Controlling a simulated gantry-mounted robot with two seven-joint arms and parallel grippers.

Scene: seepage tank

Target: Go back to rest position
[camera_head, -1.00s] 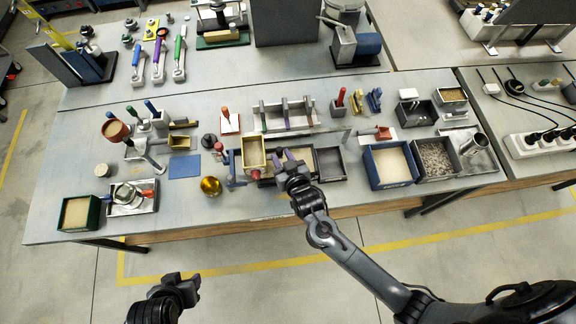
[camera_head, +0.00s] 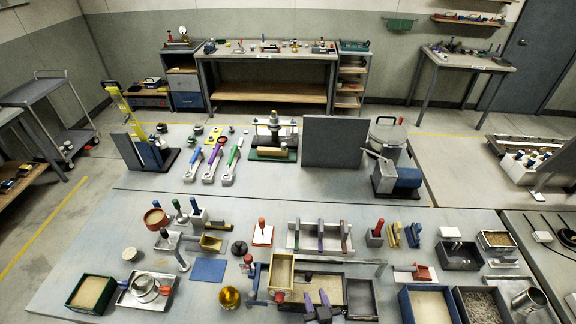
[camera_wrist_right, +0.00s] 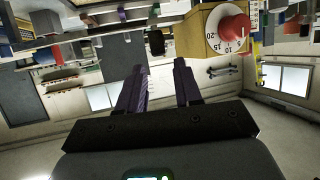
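My right gripper (camera_head: 316,301) shows at the bottom edge of the head view, in front of the long grey-rimmed tank (camera_head: 344,281). In the right wrist view its two dark purple fingers (camera_wrist_right: 160,75) stand apart with nothing held between them. A tan box with a red dial (camera_wrist_right: 222,32) is just beyond and to the right of the fingers there. In the head view the tan open-topped box (camera_head: 281,269) stands at the left end of the tank, with a red knob (camera_head: 280,297) on its front. My left gripper is out of view.
A gold ball (camera_head: 229,297), a blue mat (camera_head: 208,270) and a green sand box (camera_head: 91,292) lie left of the tank. A blue sand box (camera_head: 428,305) and a gravel box (camera_head: 483,305) are to the right. A dark upright panel (camera_head: 348,142) stands farther back.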

